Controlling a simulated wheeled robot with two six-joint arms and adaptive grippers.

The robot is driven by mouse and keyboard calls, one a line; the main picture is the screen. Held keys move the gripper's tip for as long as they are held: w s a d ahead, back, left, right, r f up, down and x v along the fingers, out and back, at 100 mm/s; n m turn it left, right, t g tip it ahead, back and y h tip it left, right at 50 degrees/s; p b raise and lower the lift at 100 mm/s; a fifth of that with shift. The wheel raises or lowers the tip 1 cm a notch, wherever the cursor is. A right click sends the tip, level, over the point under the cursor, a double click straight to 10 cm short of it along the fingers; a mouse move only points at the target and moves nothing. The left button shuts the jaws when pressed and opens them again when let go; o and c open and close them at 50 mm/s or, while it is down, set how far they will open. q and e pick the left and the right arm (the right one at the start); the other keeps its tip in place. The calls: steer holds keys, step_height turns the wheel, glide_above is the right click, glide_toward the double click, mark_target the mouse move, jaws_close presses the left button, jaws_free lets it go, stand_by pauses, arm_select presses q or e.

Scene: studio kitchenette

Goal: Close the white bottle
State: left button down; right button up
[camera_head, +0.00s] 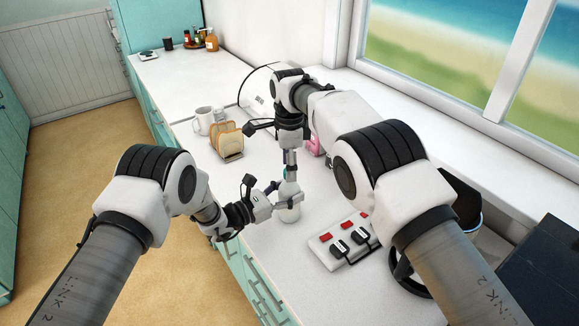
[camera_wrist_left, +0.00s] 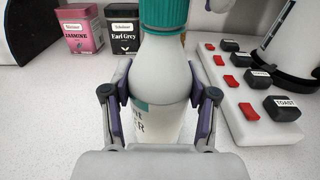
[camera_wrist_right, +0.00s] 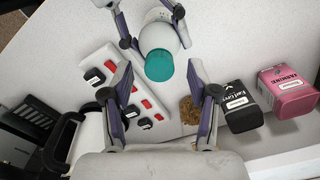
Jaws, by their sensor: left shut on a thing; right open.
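The white bottle (camera_head: 289,212) stands upright on the counter. My left gripper (camera_wrist_left: 163,100) is shut around its upper body in the left wrist view. A teal cap (camera_wrist_left: 164,14) sits at the bottle's neck; whether it is tight cannot be told. In the right wrist view the bottle (camera_wrist_right: 158,37) is seen from above, its teal cap (camera_wrist_right: 159,65) toward me. My right gripper (camera_wrist_right: 161,66) is open, pointing down over the bottle, with the cap between its fingertips in the picture. Whether the fingers touch the cap is unclear.
A switch panel (camera_head: 342,242) with red switches and black plugs lies right of the bottle. Jasmine (camera_wrist_left: 82,30) and Earl Grey (camera_wrist_left: 122,29) tea boxes stand behind. A toast rack (camera_head: 227,141) and mug (camera_head: 203,121) stand farther back. The counter's front edge is close on the left.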

step_height(320, 180, up, 7)
steer(key=shift+f, duration=0.1)
arm_select(q)
steer(key=shift+c, duration=1.2)
jaws_free()
steer(key=v, duration=1.2)
steer(key=shift+a, duration=0.1)
arm_select(e)
steer(key=shift+f, duration=0.1)
